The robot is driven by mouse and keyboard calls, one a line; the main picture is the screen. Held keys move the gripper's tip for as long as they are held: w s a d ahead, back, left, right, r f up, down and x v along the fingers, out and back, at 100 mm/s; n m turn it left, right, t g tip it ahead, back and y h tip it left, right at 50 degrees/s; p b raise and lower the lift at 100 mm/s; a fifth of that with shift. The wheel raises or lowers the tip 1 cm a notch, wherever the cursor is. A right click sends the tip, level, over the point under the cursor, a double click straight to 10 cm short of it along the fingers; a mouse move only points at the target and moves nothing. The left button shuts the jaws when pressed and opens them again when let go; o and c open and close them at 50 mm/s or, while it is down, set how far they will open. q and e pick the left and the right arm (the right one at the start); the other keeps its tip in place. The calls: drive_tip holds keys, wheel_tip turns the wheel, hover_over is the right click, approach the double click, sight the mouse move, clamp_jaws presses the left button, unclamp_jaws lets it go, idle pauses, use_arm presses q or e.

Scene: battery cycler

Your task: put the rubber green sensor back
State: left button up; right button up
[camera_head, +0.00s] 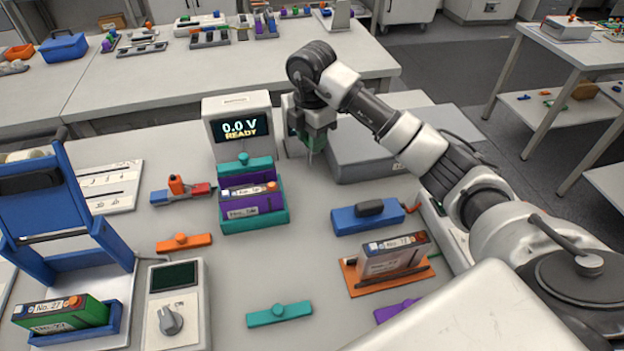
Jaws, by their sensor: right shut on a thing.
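My right gripper (311,150) points down at the back of the bench, just right of the display unit. It is shut on a dark green piece (316,139), which looks like the green sensor. The gripper partly hides this piece, so its full shape cannot be told. A white upright housing (291,135) stands behind and to the left of the gripper. Whether the green piece touches it cannot be told. My left gripper is not in view.
The display unit (238,128) reads "0.0 V READY". A grey box (370,150) lies right of the gripper. A blue piece (367,215) and an orange tray (385,285) with a battery lie nearer.

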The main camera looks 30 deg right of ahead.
sight(312, 178)
wheel_tip(312, 178, down, 10)
drive_tip(key=shift+r+p, duration=0.1)
drive_tip(key=shift+p, duration=0.7)
drive_tip(key=shift+f, duration=0.3)
drive_tip(key=o, duration=1)
drive_tip(key=shift+r, duration=0.15)
wheel_tip(312, 178, up, 12)
drive_tip(key=shift+r+b, duration=0.1)
drive_tip(key=shift+b, duration=0.9)
